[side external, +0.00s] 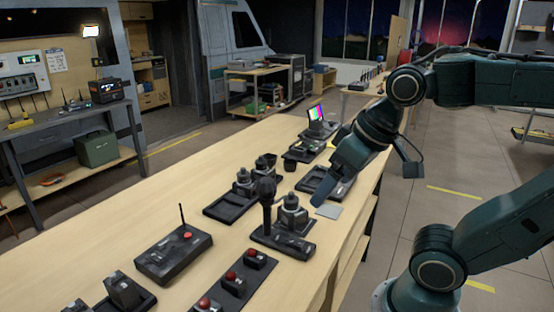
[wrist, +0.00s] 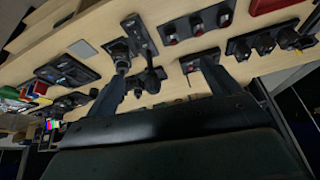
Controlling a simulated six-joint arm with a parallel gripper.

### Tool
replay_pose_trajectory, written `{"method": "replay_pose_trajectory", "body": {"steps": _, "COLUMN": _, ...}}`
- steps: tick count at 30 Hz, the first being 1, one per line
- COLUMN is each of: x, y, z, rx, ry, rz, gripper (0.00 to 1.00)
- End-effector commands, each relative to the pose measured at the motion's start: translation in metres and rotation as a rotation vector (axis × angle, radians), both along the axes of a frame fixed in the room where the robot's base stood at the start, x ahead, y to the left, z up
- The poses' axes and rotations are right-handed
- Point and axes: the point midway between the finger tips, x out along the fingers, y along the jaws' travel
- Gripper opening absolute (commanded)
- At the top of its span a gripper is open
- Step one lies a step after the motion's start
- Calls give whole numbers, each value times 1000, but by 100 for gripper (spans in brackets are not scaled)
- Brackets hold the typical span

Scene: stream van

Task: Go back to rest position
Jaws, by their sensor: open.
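My gripper (side external: 322,196) is above the right edge of the long wooden bench (side external: 110,210) in the side external view, pointing down and to the left. In the wrist view its two fingers (wrist: 162,82) stand apart. I see nothing held between them. Behind the fingers, in the wrist view, lie a black tray with dark upright parts and the bare wood. The side external view does not show clearly how far the fingertips are above the bench.
Closer lie a black box with an antenna (side external: 172,255) and red-button units (side external: 232,283).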

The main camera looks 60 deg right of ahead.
Motion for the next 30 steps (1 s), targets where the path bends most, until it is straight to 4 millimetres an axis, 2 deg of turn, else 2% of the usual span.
{"method": "replay_pose_trajectory", "body": {"steps": 7, "x": -13, "y": 6, "z": -4, "rx": -48, "ry": -32, "rz": 124, "gripper": 89}}
{"method": "replay_pose_trajectory", "body": {"steps": 30, "x": -13, "y": 6, "z": -4, "rx": -48, "ry": -32, "rz": 124, "gripper": 89}}
